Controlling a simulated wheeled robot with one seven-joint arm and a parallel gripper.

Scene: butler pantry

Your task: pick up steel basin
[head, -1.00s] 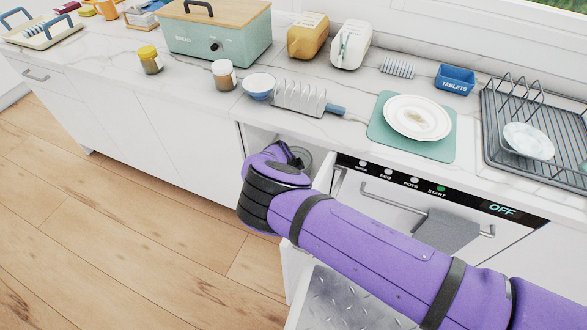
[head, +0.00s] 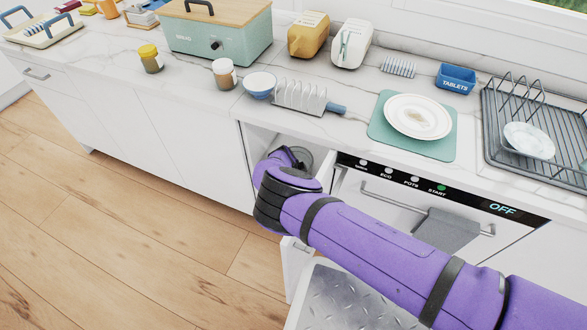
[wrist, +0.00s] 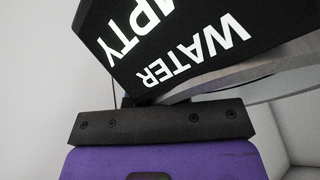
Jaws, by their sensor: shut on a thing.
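The steel basin (head: 303,157) shows only as a grey rounded piece inside the open cabinet below the counter, mostly hidden behind my arm. In the wrist view a curved grey metal rim (wrist: 280,82) crosses the right side, next to a black surface with white lettering. My gripper (wrist: 155,100) is shut on the rim of the basin; one dark finger bar lies along the lower middle of the wrist view. In the head view the fingertips are hidden behind my purple arm.
The open cabinet (head: 258,138) has a white door (head: 297,262) standing out beside my arm. A dishwasher (head: 400,205) with a grey towel (head: 447,230) is to the right.

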